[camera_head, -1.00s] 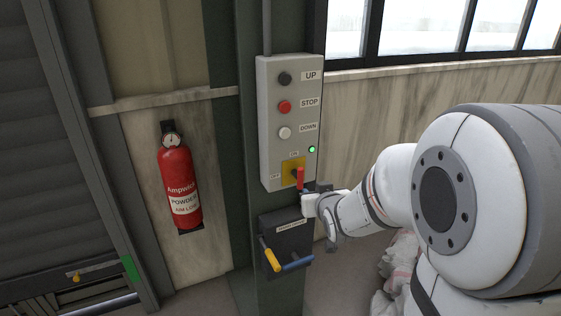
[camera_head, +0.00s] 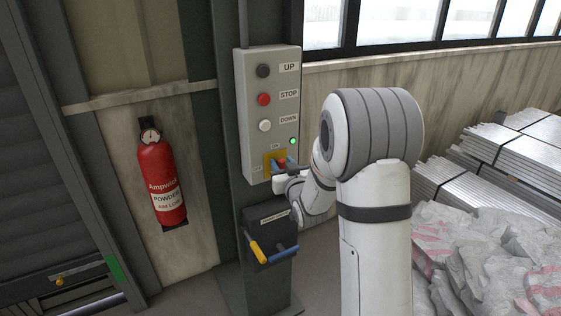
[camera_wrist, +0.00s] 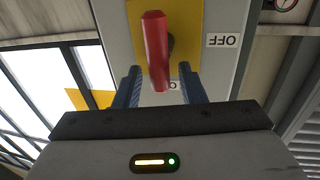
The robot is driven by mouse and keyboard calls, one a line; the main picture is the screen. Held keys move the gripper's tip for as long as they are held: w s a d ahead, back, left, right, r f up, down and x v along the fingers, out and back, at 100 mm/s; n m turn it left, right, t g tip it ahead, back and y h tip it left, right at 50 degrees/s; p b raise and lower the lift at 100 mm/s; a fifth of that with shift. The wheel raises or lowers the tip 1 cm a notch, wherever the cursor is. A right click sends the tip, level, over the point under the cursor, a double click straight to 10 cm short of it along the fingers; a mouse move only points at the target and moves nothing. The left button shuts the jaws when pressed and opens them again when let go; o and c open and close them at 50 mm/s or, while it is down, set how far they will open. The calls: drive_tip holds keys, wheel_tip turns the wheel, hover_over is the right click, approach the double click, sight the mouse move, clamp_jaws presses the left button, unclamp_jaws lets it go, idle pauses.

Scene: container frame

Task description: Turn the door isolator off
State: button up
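The door isolator is a red handle (camera_wrist: 156,45) on a yellow plate (camera_wrist: 192,22), low on the grey control box (camera_head: 252,100). In the wrist view the scene is upside down, with the OFF label (camera_wrist: 230,40) right of the handle. The handle's lower end in that view lies between the two blue fingers of my gripper (camera_wrist: 160,88), with gaps showing on both sides. My gripper is open. In the head view my gripper (camera_head: 284,170) is at the isolator and hides most of the handle. The ON label is partly hidden in the wrist view.
UP, STOP and DOWN buttons and a lit green lamp (camera_head: 292,141) sit above the isolator. A dark box with yellow and blue levers (camera_head: 272,242) is just below. A fire extinguisher (camera_head: 160,180) hangs left. Sacks (camera_head: 480,255) and stacked metal (camera_head: 500,150) lie right.

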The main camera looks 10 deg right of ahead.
drive_tip(key=shift+w, duration=0.3)
clamp_jaws()
drive_tip(key=shift+a, duration=0.15)
